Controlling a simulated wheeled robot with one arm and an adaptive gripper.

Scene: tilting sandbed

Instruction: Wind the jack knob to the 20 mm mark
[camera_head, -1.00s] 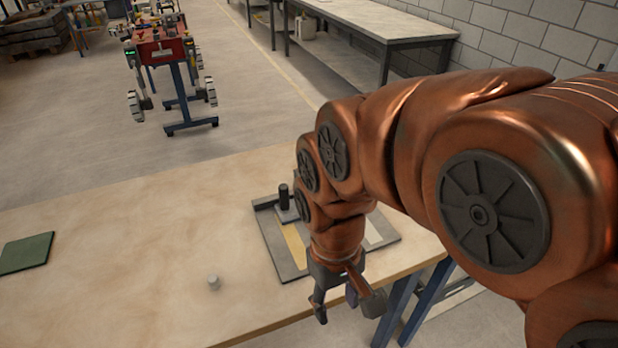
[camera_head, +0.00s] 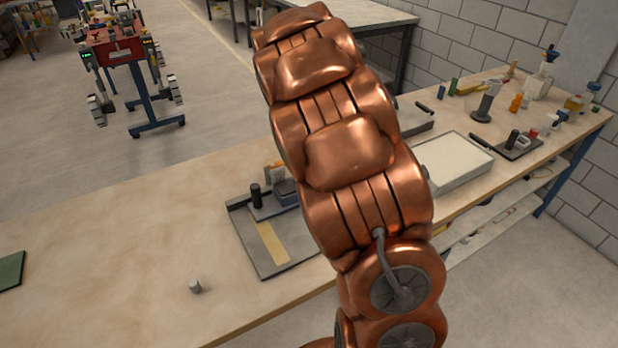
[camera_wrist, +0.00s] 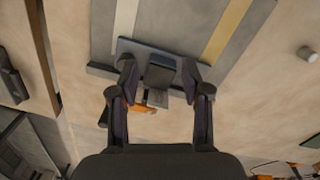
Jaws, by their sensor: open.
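In the head view a grey board (camera_head: 285,262) with a yellow strip (camera_head: 268,243) lies on the bench. A black upright cylinder (camera_head: 257,196) and a dark block (camera_head: 286,190) stand at its far edge. I cannot tell for certain which part is the jack knob, and no 20 mm mark is readable. My gripper is hidden behind my arm in the head view. In the wrist view my gripper (camera_wrist: 160,80) is open, its fingers on either side of a dark grey block (camera_wrist: 160,72) at the board's edge. Contact cannot be told. A small orange-marked piece shows just below the block.
A tray with a pale fill (camera_head: 455,160) is to the right, partly behind my arm. Small tools and bottles crowd the bench's right end. A small grey cylinder (camera_head: 195,286) and a green mat (camera_head: 10,271) are to the left. The bench between them is clear.

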